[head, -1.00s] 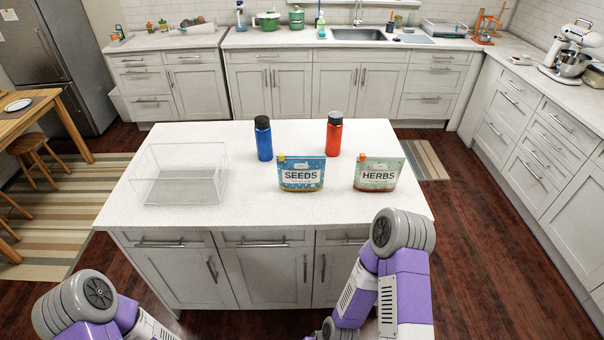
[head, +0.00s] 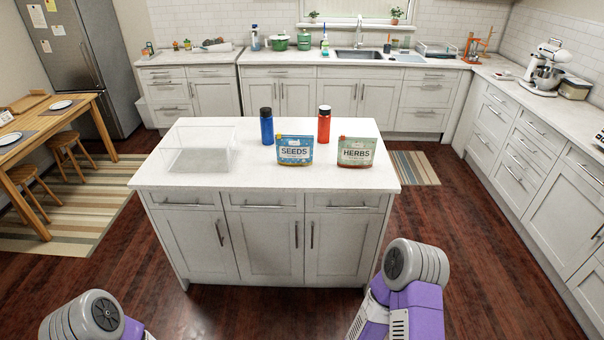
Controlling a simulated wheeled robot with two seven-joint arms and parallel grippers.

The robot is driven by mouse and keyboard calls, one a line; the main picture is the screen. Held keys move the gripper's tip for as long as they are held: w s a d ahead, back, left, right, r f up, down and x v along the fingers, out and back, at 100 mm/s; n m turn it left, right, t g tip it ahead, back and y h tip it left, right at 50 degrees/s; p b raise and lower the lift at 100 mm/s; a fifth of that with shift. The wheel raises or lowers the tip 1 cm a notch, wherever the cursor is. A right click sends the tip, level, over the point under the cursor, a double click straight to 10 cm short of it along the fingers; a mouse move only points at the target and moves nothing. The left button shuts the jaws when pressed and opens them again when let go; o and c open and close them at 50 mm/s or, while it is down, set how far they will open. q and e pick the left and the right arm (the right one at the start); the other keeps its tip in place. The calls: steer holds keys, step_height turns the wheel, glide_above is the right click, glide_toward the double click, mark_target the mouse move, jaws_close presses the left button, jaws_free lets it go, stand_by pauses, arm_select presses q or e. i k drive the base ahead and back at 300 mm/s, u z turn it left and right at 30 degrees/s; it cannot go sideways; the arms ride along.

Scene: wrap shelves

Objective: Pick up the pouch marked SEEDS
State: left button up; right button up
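The pouch marked SEEDS (head: 294,151) is blue with a pale label band and an orange bit at its top left corner. It stands upright on the white island top (head: 230,178), near its middle. Just right of it stands the green pouch marked HERBS (head: 356,153), with a small gap between them. Parts of both my arms show at the bottom of the head view, short of the island. Neither gripper is in the picture, so I cannot see their fingers.
A blue bottle (head: 266,127) and a red bottle (head: 324,125) stand behind the pouches. A clear open bin (head: 202,150) sits at the island's left. Dark wood floor (head: 260,315) lies between me and the island. A dining table (head: 40,124) with stools stands far left.

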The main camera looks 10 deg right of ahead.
mark_target(292, 150)
steer(key=z, duration=0.8)
steer(key=i, duration=1.35)
steer(key=u, duration=0.5)
